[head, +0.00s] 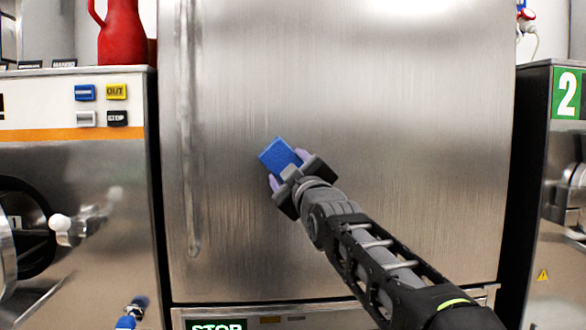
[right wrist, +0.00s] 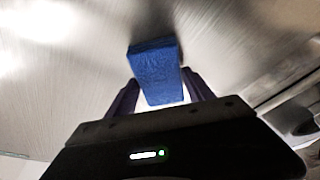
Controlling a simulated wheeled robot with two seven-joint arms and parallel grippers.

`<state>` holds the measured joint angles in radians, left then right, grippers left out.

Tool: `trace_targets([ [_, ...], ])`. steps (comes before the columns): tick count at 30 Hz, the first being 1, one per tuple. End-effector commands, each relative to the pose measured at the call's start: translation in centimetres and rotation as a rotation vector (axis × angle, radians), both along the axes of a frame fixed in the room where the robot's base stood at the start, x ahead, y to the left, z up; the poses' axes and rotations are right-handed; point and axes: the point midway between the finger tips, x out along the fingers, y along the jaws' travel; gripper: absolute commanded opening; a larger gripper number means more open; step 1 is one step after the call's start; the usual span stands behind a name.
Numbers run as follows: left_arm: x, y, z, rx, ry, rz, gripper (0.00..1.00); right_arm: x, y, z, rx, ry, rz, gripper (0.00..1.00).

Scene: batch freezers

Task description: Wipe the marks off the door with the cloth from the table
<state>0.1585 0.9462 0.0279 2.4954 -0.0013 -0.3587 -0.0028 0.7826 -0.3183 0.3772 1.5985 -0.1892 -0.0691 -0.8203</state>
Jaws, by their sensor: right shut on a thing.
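The door (head: 420,130) is a large brushed-steel panel in the middle of the head view. My right gripper (head: 287,170) is shut on a blue cloth (head: 278,154), which looks like a small folded block. The cloth is at the left-centre part of the door; it appears to be against or very close to the steel. In the right wrist view the cloth (right wrist: 156,72) sits between the two fingers, with its far end at the door surface (right wrist: 80,80). I cannot make out distinct marks on the door. My left gripper is not in view.
A long vertical handle (head: 190,130) runs down the door's left side. A machine with buttons (head: 100,105) and a red jug (head: 122,35) on top stands at the left. Another machine with a green "2" sign (head: 567,93) stands at the right.

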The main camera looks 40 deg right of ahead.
Motion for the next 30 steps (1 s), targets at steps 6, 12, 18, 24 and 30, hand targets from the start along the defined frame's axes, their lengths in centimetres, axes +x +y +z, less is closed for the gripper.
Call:
trace_targets([
  [6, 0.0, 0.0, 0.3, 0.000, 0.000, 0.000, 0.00, 0.2, 0.2, 0.1, 0.001, 0.002, -0.001, 0.29],
  [12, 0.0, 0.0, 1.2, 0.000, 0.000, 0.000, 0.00, 1.2, 1.3, 0.1, 0.000, 0.004, -0.004, 0.29],
  [18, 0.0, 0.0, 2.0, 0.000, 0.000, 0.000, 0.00, 2.2, 2.7, 0.1, 0.000, 0.003, -0.002, 0.29],
  [24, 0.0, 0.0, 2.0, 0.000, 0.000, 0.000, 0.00, 2.5, 3.1, -0.1, 0.001, 0.003, 0.000, 0.29],
  [30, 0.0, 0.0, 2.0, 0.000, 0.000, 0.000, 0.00, 2.5, 3.1, -0.1, 0.001, 0.002, 0.001, 0.29],
])
